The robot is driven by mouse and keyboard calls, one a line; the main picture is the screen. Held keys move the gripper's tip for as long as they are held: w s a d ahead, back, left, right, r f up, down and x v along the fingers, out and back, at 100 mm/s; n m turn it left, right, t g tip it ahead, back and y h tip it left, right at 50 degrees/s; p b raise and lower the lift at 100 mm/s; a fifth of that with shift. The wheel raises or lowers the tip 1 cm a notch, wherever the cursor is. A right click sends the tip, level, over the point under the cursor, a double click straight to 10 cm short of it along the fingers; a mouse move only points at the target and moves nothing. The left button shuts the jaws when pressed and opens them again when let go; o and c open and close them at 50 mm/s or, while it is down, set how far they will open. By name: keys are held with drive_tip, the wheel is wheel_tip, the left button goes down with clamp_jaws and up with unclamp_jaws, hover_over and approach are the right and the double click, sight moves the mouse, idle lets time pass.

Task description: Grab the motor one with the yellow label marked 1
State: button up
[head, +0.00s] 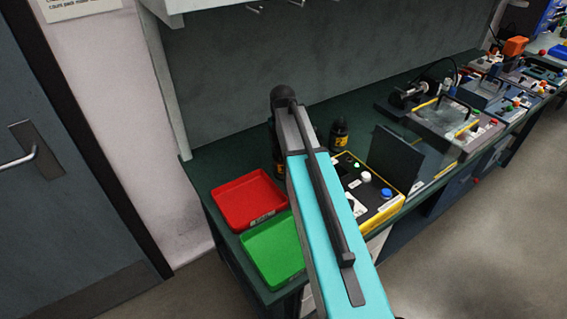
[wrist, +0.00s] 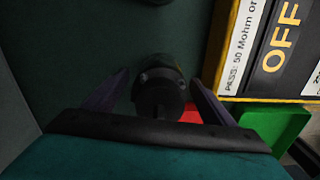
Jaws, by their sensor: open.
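Two black motors stand on the dark green bench in the head view. One motor (head: 276,152) is largely hidden behind my arm, with yellow label showing at its edge. The other motor (head: 339,136) stands to its right, upright and with a yellow label. I cannot read the number on either label. In the wrist view my gripper (wrist: 160,80) is open, with one finger on each side of a dark round motor top (wrist: 158,94). I cannot tell whether the fingers touch it. My gripper is hidden in the head view.
A red tray (head: 248,197) and a green tray (head: 272,252) sit at the bench's left end, both empty where visible. A yellow-edged test box (head: 370,190) with knobs stands right of my arm. A dark upright panel (head: 394,160) stands beyond it. The wall is behind.

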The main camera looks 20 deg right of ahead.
clamp_jaws()
idle(0.3)
drive_tip(key=shift+w+r, duration=0.1)
drive_tip(key=shift+r, duration=0.1)
drive_tip(key=shift+r, duration=0.2)
drive_tip(key=shift+r+b, duration=0.9)
drive_tip(key=shift+r, duration=3.75)
